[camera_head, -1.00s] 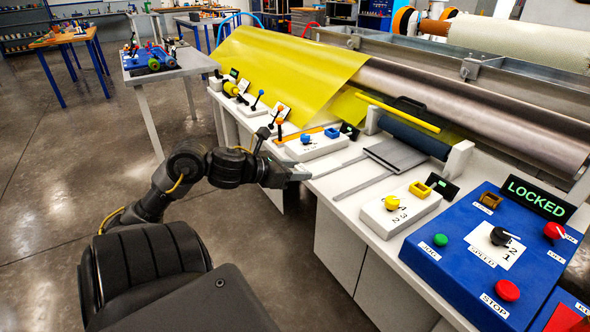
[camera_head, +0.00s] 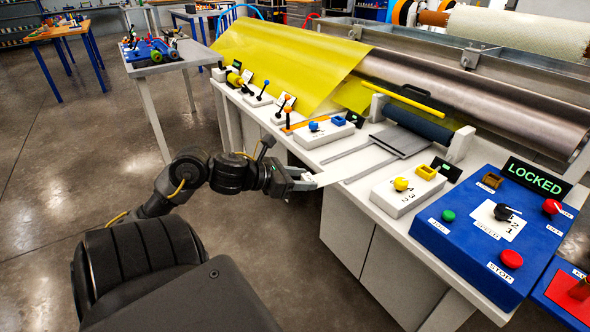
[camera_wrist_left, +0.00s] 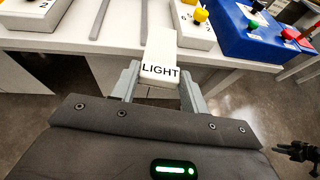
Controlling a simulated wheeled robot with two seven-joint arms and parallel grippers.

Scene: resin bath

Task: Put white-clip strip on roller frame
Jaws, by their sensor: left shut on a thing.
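My left gripper (camera_head: 304,181) is shut on a white piece (camera_head: 331,176) that sticks out to the right, close to the front edge of the bench. In the left wrist view the white piece (camera_wrist_left: 160,60) is a flat block marked LIGHT, between the fingers of the left gripper (camera_wrist_left: 158,85). I cannot tell whether a longer strip belongs to it. A dark blue roller (camera_head: 417,123) sits between white end posts on the bench, with a yellow bar (camera_head: 404,98) above it. Grey rails and a grey plate (camera_head: 400,141) lie in front of it. My right gripper is not clearly seen.
A white box with a yellow knob (camera_head: 408,190) and a blue control panel (camera_head: 480,240) with a LOCKED sign stand on the bench at right. Levers and a blue-knob box (camera_head: 324,132) stand at left. Open floor lies left of the bench. A dark jointed part (camera_wrist_left: 297,152) shows in the wrist view.

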